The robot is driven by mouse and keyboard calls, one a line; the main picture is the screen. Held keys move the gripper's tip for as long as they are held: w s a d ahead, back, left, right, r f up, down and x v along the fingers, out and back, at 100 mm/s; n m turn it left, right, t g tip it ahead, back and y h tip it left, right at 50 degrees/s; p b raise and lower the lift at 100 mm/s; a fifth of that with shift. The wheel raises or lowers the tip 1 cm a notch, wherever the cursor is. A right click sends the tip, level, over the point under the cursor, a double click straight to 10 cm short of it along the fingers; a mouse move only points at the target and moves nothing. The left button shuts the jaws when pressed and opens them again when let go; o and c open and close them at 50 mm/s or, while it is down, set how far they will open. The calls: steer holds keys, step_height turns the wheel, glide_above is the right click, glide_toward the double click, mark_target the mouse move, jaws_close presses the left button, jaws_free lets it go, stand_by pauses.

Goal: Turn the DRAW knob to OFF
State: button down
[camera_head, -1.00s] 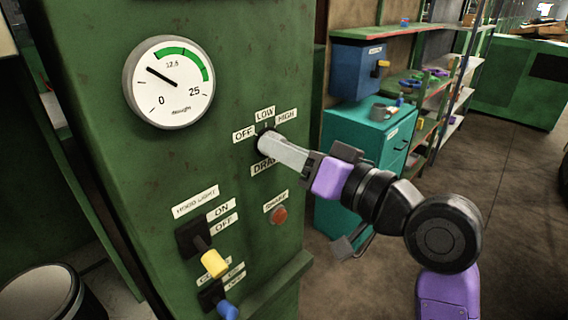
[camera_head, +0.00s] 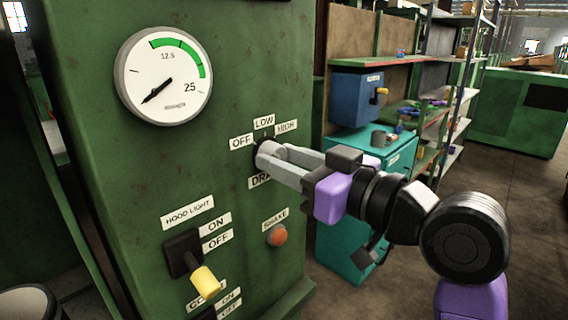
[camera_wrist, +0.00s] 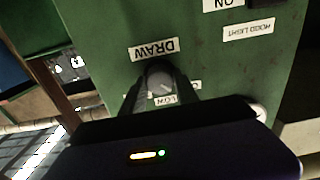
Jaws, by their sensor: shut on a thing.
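The DRAW knob (camera_wrist: 160,82) is a dark round knob on the green panel, below the OFF, LOW and HIGH labels in the head view. My gripper (camera_head: 264,155) is shut on it, with the fingers on either side of the knob in the wrist view. In the head view the fingers hide most of the knob, and I cannot read its pointer clearly. The OFF label (camera_head: 241,142) is at its upper left. The draught gauge (camera_head: 164,76) has its needle pointing down and left, at the low end of the scale.
Below are the hood light switch with a yellow handle (camera_head: 204,281) and the red SHAKE button (camera_head: 277,236). A teal cabinet (camera_head: 340,262) and a blue box (camera_head: 356,98) stand to the right behind my arm. Open floor lies further right.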

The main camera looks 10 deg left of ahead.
stand_by(0.3)
steer(key=c, duration=0.9)
jaws_free()
steer(key=shift+d, duration=0.1)
steer(key=shift+b+v, duration=0.4)
steer(key=shift+v, duration=3.45)
